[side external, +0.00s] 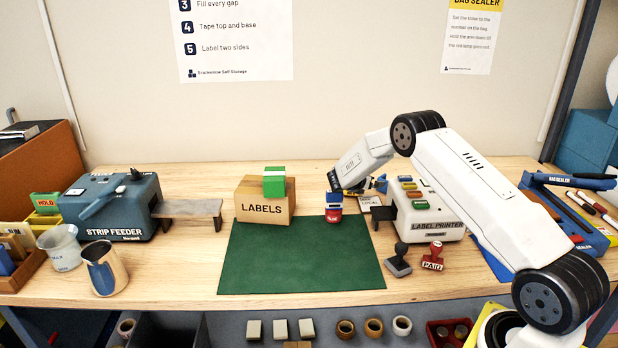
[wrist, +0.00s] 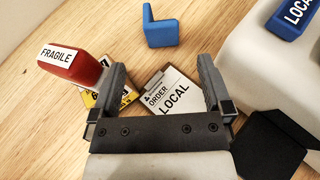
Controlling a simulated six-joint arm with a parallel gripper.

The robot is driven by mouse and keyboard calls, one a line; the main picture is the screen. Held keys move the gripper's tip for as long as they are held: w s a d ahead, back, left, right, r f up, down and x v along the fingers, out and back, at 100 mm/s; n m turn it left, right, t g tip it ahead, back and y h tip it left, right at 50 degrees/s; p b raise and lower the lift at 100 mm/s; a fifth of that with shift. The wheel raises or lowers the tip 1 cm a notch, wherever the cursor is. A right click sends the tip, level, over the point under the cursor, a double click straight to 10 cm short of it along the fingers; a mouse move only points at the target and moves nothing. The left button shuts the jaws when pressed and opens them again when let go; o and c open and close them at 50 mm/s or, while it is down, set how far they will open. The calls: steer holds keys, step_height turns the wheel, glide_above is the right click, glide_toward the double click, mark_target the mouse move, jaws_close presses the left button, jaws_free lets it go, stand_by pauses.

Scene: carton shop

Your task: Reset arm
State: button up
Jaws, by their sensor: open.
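My gripper (side external: 352,190) hangs low over the back of the bench, between the LABELS box and the label printer. In the wrist view my gripper (wrist: 160,72) has its two fingers wide apart with nothing held between them. An ORDER LOCAL card (wrist: 172,95) lies on the wood below the gap. A red FRAGILE block (wrist: 70,64) stands just left of the left finger, apart or touching I cannot tell. A blue angled piece (wrist: 161,27) lies beyond the fingertips.
The label printer (side external: 432,222) stands close on the right. The LABELS box (side external: 264,208) carries a green-and-white block (side external: 274,187). A green mat (side external: 300,262) lies clear in front. The strip feeder (side external: 118,212) is at left.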

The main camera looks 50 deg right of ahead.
steer(key=shift+a, duration=0.1)
steer(key=shift+s+a+r, duration=0.1)
steer(key=shift+a+r, duration=0.15)
steer(key=shift+a, duration=0.25)
steer(key=s+a+r+m+t+y, duration=0.1)
steer(key=s+a+r+m+y, duration=0.2)
steer(key=a, duration=1.5)
steer(key=s+a+r+m+t+y, duration=0.1)
steer(key=s+a+r+m+y, duration=0.2)
steer(key=s+a+m+y, duration=0.7)
steer(key=shift+s+a+m+t, duration=0.3)
steer(key=shift+s+a+m, duration=2.2)
steer(key=shift+s+a, duration=2.25)
steer(key=shift+s+d, duration=0.55)
steer(key=shift+d, duration=0.05)
